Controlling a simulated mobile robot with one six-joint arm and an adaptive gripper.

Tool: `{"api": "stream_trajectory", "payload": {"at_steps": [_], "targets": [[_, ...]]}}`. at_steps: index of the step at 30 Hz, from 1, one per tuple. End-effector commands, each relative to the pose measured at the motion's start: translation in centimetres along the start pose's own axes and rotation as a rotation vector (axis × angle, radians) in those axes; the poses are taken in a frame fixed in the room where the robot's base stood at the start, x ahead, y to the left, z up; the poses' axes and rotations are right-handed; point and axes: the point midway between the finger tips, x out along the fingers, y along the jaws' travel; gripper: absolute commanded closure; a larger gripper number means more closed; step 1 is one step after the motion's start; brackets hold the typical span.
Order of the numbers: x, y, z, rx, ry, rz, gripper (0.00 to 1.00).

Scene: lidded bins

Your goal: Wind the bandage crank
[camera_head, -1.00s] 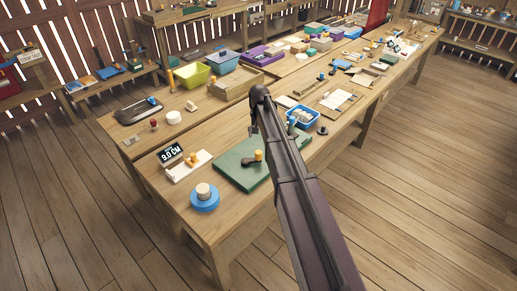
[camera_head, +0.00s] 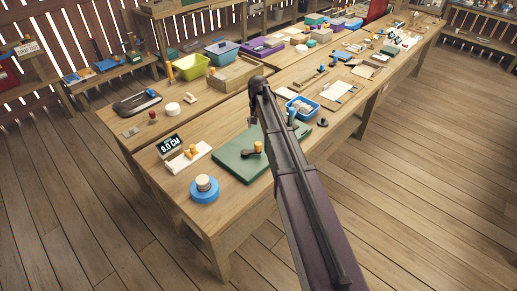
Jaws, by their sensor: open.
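A green board (camera_head: 232,164) lies near the front of the long wooden table. On it is a small dark crank with an orange knob (camera_head: 258,147); I take this to be the bandage crank, but it is small in view. My arm crosses the picture from the lower right and covers the board's right side. My gripper (camera_head: 252,119) hangs small and dark at the arm's far end, above the board's back edge. It is open and looks clear of the crank. Its fingers are hard to make out. No bandage can be told apart on the board.
A blue round base with a pale roll (camera_head: 204,188) stands at the table's front left. A blue tray (camera_head: 302,106) sits right of my arm.

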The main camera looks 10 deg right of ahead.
Motion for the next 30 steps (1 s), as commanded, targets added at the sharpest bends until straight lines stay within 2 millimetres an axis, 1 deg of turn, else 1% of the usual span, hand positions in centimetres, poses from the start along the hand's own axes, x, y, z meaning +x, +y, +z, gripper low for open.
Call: {"api": "stream_trajectory", "payload": {"at_steps": [1, 3, 30], "targets": [[0.7, 0.0, 0.0, 0.0, 0.0, 0.0, 0.19], [1.3, 0.0, 0.0, 0.0, 0.0, 0.0, 0.19], [8.1, -0.1, 0.0, -0.001, 0.0, 0.0, 0.19]]}}
